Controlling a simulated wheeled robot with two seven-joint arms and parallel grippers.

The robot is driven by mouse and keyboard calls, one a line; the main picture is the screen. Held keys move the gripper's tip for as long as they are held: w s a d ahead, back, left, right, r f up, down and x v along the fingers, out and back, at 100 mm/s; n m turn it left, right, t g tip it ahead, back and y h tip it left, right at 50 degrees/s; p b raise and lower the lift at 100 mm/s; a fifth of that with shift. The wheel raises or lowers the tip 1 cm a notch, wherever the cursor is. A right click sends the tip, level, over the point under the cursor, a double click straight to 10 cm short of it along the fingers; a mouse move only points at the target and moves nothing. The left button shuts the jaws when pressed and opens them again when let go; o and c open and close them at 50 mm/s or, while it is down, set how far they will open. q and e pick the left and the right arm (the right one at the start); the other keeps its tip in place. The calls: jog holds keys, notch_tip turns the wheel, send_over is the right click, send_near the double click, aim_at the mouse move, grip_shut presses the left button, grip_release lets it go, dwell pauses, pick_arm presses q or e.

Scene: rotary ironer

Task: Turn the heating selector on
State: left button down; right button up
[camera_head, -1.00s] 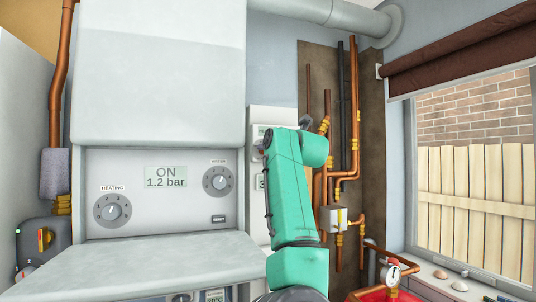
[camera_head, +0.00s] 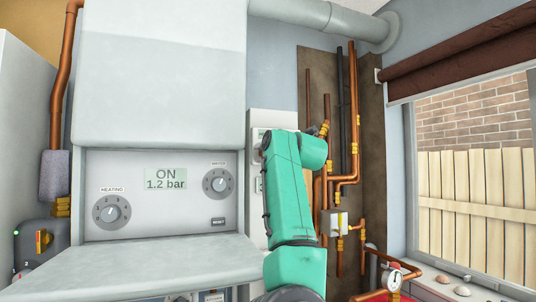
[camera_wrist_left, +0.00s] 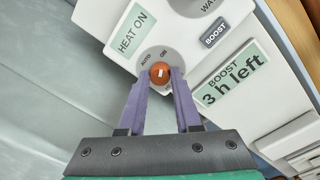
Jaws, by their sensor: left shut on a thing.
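In the left wrist view, my left gripper (camera_wrist_left: 160,76) is shut on the small round orange-red heating selector (camera_wrist_left: 160,71), with one purple finger on each side. The selector has a white mark and sits in a grey disc on a white control panel. "AUTO" and "ON" are printed above it, and the end of another label is partly hidden. A green display (camera_wrist_left: 131,35) beside it reads "HEAT ON". In the head view, a teal arm reaches to the white panel right of the boiler and hides the selector and gripper. My right gripper is not in view.
The control panel also has a grey "BOOST" button (camera_wrist_left: 214,33) and a display (camera_wrist_left: 227,79) reading "3 h left". The boiler (camera_head: 160,70) stands left with its heating dial (camera_head: 112,212) and water dial (camera_head: 217,183). Copper pipes (camera_head: 355,120) run right of the arm.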

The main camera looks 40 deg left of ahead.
pick_arm(q)
jog(key=c, duration=0.6)
grip_release()
jog(key=shift+r, duration=0.15)
jog(key=b+v, duration=0.7)
jog(key=v, duration=0.7)
jog(key=shift+s+b, duration=0.15)
jog(key=shift+b, duration=0.25)
jog(key=shift+d, duration=0.1)
jog(key=shift+d, duration=0.1)
